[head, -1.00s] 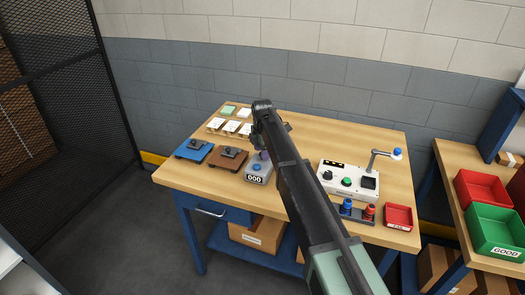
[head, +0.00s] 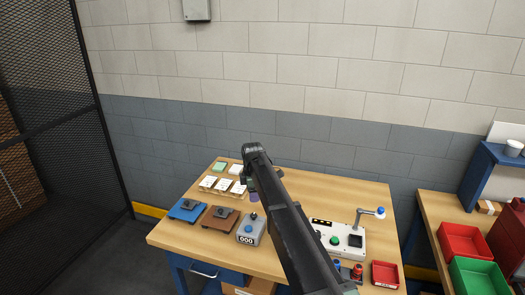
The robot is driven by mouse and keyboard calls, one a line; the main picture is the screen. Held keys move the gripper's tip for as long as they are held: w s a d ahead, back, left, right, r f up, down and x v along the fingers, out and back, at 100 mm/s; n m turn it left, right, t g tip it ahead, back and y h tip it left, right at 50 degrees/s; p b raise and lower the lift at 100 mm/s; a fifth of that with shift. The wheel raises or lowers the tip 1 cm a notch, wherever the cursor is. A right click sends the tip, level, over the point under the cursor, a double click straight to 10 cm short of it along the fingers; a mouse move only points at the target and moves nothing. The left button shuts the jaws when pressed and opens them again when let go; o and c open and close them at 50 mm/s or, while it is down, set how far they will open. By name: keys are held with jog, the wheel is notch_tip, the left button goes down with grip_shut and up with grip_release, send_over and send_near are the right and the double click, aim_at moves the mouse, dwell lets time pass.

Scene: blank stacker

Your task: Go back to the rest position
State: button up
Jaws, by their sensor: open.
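My gripper (head: 252,190) is at the far end of my dark arm, above the wooden workbench (head: 190,246). Its fingers are small and mostly hidden behind the wrist. I see nothing held in it. The grey counter box (head: 248,232), with a blue knob and a display reading 000, stands just below the gripper in the picture.
A blue plate fixture (head: 187,210) and a brown one (head: 220,218) stand on the left of the bench, with cards (head: 221,185) behind. A control box (head: 345,240) with a lamp and a red tray (head: 385,274) are on the right. A mesh fence (head: 60,100) stands left.

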jog(key=s+d+f+m+b, duration=0.1)
jog(key=s+d+m, duration=0.5)
jog(key=s, duration=0.6)
jog(key=s+d+f+m+b, duration=0.1)
jog(key=s+d+m, duration=0.6)
jog(key=s+d, duration=0.3)
jog(key=s+d+f+m+b, duration=0.1)
jog(key=s+d+m, duration=0.6)
jog(key=s, duration=0.8)
jog(key=shift+d, duration=0.55)
jog(key=shift+f, duration=0.1)
